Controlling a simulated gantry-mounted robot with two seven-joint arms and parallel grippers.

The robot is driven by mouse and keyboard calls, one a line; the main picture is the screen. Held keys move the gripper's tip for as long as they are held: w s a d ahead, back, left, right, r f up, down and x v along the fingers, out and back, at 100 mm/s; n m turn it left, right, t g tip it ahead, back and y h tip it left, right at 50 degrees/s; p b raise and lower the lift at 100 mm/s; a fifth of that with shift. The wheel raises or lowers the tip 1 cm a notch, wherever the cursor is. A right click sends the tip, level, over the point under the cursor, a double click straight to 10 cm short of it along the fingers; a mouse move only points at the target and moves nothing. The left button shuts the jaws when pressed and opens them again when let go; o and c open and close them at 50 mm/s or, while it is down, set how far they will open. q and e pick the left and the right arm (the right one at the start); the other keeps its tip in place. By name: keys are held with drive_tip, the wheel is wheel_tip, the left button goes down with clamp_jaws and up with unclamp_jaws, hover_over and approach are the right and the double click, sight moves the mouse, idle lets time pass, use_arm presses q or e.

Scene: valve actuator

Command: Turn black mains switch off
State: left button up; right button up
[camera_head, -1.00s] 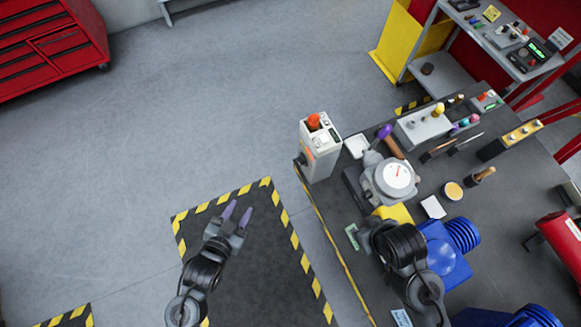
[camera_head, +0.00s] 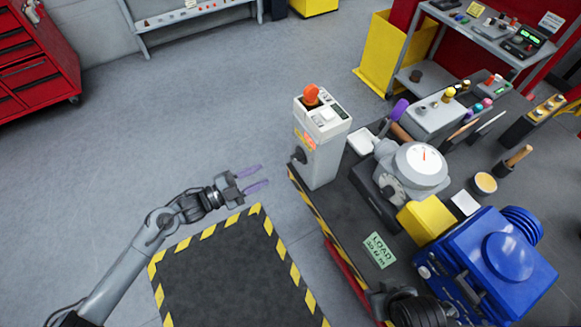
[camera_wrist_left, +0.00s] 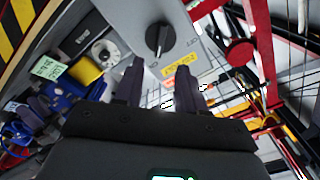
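In the left wrist view the knob (camera_wrist_left: 158,38) is large, above the fingertips, beside a yellow label (camera_wrist_left: 178,70). My left gripper (camera_head: 263,177) is open and empty, fingers apart, pointing toward the box from the left. In the left wrist view the gripper (camera_wrist_left: 161,78) is just short of the knob, not touching it. Only part of my right arm shows at the bottom edge; its fingers are not seen.
On top of the box is an orange-red knob (camera_head: 312,95). A grey gauge device (camera_head: 412,168), a yellow block (camera_head: 427,217) and a blue motor (camera_head: 485,265) stand on the bench to its right. The floor left of the bench is free.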

sight(293, 158)
use_arm(q)
drive_tip(key=x, duration=1)
drive_tip(key=shift+w+d+r, duration=0.1)
drive_tip(key=shift+w+d, duration=0.1)
drive_tip(key=shift+d, duration=0.15)
clamp_jaws()
